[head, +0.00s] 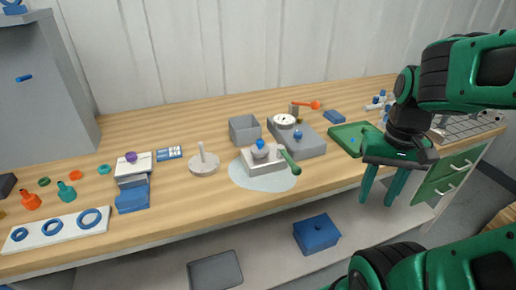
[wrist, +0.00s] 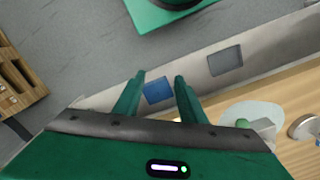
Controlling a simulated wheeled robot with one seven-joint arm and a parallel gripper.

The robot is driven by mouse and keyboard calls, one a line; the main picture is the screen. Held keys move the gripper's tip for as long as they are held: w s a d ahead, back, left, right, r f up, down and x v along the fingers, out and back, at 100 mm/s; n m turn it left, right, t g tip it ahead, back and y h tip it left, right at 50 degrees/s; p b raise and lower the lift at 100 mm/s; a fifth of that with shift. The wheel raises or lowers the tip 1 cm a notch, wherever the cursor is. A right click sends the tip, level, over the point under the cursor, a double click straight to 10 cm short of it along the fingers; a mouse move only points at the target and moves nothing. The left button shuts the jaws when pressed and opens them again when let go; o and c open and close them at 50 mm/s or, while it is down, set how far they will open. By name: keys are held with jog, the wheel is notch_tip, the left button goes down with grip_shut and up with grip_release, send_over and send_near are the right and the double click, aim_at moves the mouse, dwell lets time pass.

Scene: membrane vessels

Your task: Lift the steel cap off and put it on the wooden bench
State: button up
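On the wooden bench (head: 195,118), a light grey vessel block (head: 266,165) stands on a pale round mat (head: 250,182). A small grey cap with a blue knob (head: 260,149) sits on top of it; I cannot tell for certain that this is the steel cap. A green handle (head: 290,162) sticks out at the block's right. My gripper (head: 383,198) is open and empty, pointing down in front of the bench's right part, well right of the vessel. In the wrist view its fingers (wrist: 160,78) are apart, and the mat (wrist: 252,112) shows at the lower right.
A grey open box (head: 244,130) and a grey unit with a round dial (head: 300,143) stand behind the vessel. A white post on a disc (head: 204,163) is to its left. A green tray (head: 350,140) lies to the right. A blue box (head: 316,234) is on the lower shelf.

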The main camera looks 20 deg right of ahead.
jog(key=o, duration=0.5)
jog(key=shift+s+r, duration=0.3)
jog(key=shift+s, duration=0.1)
jog(key=shift+o, duration=0.7)
jog(key=shift+w+a+r+m, duration=0.15)
jog(key=shift+w+r+m, duration=0.05)
jog(key=shift+r+m, duration=0.1)
jog(key=m+t+y, duration=0.3)
jog(key=m, duration=1.5)
send_near(260, 140)
jog(key=shift+y, duration=0.3)
jog(key=x, duration=0.4)
jog(key=shift+s+a+f, duration=0.1)
jog(key=shift+s+f, duration=0.15)
jog(key=shift+f, duration=0.15)
jog(key=shift+w+d+x, duration=0.1)
jog(key=shift+x, duration=1.4)
jog(key=shift+w+d+x, duration=0.1)
jog(key=shift+x, duration=1.4)
